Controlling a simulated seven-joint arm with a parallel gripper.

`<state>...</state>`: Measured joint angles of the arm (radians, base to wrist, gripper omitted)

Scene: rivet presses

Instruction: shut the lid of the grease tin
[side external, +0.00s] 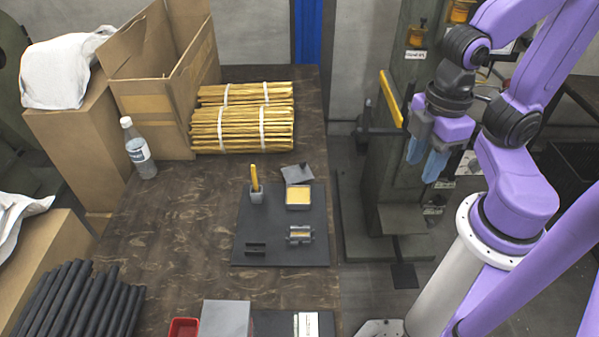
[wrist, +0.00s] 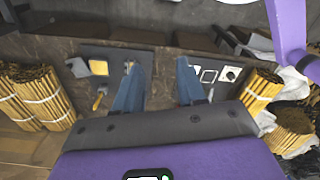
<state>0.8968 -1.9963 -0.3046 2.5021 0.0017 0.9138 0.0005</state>
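The grease tin (side external: 299,206) stands on a dark mat on the bench, a small square tin with yellow grease showing. Its grey lid (side external: 297,174) is open, leaning back at the tin's far edge. In the wrist view, the tin (wrist: 98,68) is at the upper left, with its lid (wrist: 77,67) to the left of it. My gripper (side external: 427,164) is raised, well to the right of the tin, beyond the bench edge. Its two blue fingers (wrist: 163,84) are apart with nothing between them.
The dark mat (side external: 260,225) also holds a grey holder (side external: 256,196) with a yellow-handled tool and a small metal fixture (side external: 299,235). Bundled yellow rods (side external: 243,130) and a bottle (side external: 139,150) stand farther back. A green press (side external: 390,140) with a yellow-handled lever stands beside my gripper.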

